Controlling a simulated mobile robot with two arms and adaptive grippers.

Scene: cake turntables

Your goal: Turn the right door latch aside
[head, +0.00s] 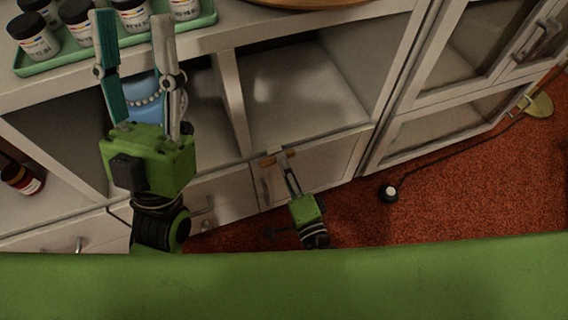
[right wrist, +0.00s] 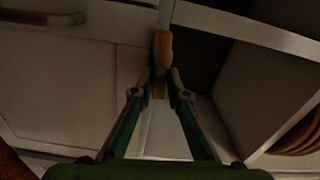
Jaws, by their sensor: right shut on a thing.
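The small wooden door latch (head: 267,161) is an orange-brown bar at the top edge of the low white cabinet door (head: 330,163). In the right wrist view the latch (right wrist: 163,45) stands upright in the picture, between my fingertips. My right gripper (head: 283,158) is shut on it; the fingers hide part of the bar. The right gripper (right wrist: 161,78) also shows in its wrist view, fingers close together at the latch. My left gripper (head: 133,18) is open and empty, raised in front of the shelf, with its fingers pointing up in the picture.
A green tray (head: 75,57) of several jars is on the shelf top, close to my left gripper. A light blue object (head: 143,88) is partly hidden behind that gripper. Glass-door cabinets (head: 470,55) stand at right. A cord and black object (head: 389,192) lie on the red carpet.

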